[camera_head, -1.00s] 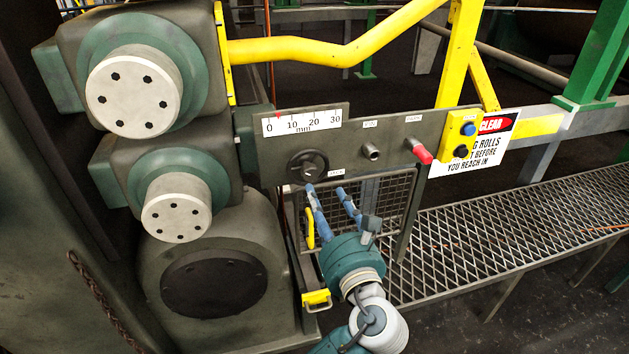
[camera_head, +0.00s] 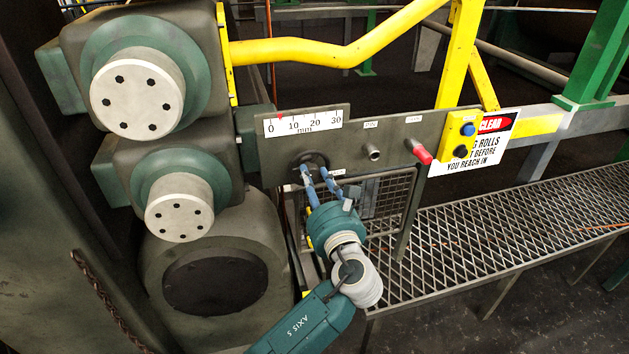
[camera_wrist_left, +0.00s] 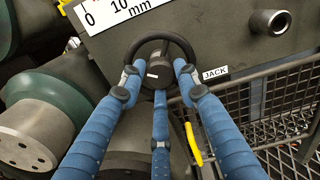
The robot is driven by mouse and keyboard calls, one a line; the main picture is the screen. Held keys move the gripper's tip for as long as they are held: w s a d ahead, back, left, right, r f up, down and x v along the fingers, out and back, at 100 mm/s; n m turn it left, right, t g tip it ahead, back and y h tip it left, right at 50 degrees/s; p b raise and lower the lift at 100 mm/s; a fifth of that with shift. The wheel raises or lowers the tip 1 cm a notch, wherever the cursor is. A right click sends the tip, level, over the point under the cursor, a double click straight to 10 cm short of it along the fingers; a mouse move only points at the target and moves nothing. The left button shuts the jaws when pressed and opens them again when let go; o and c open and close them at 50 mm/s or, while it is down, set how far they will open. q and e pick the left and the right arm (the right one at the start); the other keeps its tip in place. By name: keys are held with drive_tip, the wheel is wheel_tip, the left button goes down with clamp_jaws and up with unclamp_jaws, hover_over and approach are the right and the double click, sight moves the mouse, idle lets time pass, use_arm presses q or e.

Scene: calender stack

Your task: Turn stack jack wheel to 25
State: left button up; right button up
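The black jack wheel (camera_head: 315,157) sits on the grey panel below the white mm scale (camera_head: 302,122). The scale's small red marker stands between 0 and 10. In the left wrist view the wheel (camera_wrist_left: 162,40) is near the top centre, with a JACK label (camera_wrist_left: 215,74) to its right. My left gripper (camera_head: 315,170) is at the wheel with its blue fingers spread. In the left wrist view the gripper (camera_wrist_left: 157,74) has one finger at each side of the rim and a third below the hub. I cannot tell whether they touch it. My right gripper is out of view.
A bare metal stub (camera_head: 373,152), a red-tipped handle (camera_head: 421,154) and a yellow button box (camera_head: 460,136) are to the right on the panel. A mesh guard (camera_head: 385,198) is below. Large flanged roll ends (camera_head: 138,95) stand at the left.

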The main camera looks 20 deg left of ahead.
use_arm(q)
drive_tip(key=shift+f, duration=0.1)
drive_tip(key=shift+c, duration=1.2)
drive_tip(key=shift+d+f, duration=0.1)
drive_tip(key=n, duration=0.3)
drive_tip(key=shift+f+n, duration=0.1)
drive_tip(key=shift+n, duration=0.3)
drive_tip(key=shift+n+b, duration=0.65)
drive_tip(key=shift+n, duration=0.75)
drive_tip(key=shift+d, duration=0.1)
drive_tip(key=o, duration=0.9)
drive_tip(key=shift+o, duration=1.3)
